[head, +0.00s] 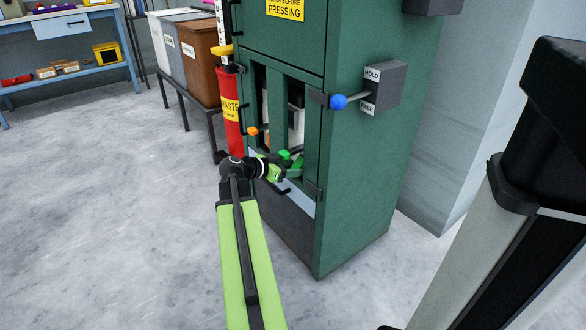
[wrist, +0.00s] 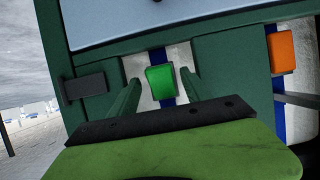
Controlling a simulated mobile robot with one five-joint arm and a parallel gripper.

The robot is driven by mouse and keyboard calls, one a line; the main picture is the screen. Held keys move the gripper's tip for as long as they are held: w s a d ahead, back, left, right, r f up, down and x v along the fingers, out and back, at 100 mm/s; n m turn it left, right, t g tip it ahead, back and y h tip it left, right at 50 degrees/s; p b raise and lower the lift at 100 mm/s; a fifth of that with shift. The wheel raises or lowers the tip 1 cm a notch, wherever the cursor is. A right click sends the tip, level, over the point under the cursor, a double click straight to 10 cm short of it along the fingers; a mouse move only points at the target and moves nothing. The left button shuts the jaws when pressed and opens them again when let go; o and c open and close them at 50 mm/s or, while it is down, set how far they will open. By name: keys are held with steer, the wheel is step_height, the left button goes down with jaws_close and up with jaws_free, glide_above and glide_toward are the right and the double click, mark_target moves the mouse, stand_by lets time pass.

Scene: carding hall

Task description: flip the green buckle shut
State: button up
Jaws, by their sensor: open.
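The green buckle (wrist: 160,80) shows in the wrist view as a bright green block on a blue strap, in front of a pale surface inside the cabinet's opening. In the head view the green buckle (head: 284,154) is small, just beyond my gripper (head: 288,168). My gripper is open and empty. In the wrist view its two fingers (wrist: 160,95) reach up on either side of the green buckle. I cannot tell whether they touch it, nor how far its lever is tilted. My gripper's body hides the lower part of the wrist view.
The dark green cabinet (head: 370,190) frames the buckle. An orange buckle (wrist: 282,50) is close by; it also shows in the head view (head: 253,131). A blue-knobbed lever (head: 339,101) sticks out at upper right. A red cylinder (head: 231,108) stands left. Floor at left is clear.

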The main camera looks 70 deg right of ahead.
jaws_close()
steer(key=f+b, duration=0.1)
steer(key=b, duration=0.2)
steer(key=shift+s+f+g+h+b, duration=0.15)
steer(key=shift+f+g+h+b, duration=0.15)
steer(key=shift+f+h+b, duration=0.1)
steer(key=shift+h+b, duration=0.3)
steer(key=shift+b, duration=0.5)
steer(key=shift+s+d+g+h+b, duration=0.15)
steer(key=shift+g+h+b, duration=0.25)
steer(key=shift+b, duration=0.55)
steer(key=shift+r, duration=0.3)
jaws_free()
steer(key=p+v, duration=0.2)
steer(key=v, duration=1.5)
steer(key=shift+w+a+f, duration=0.2)
steer(key=shift+w, duration=0.05)
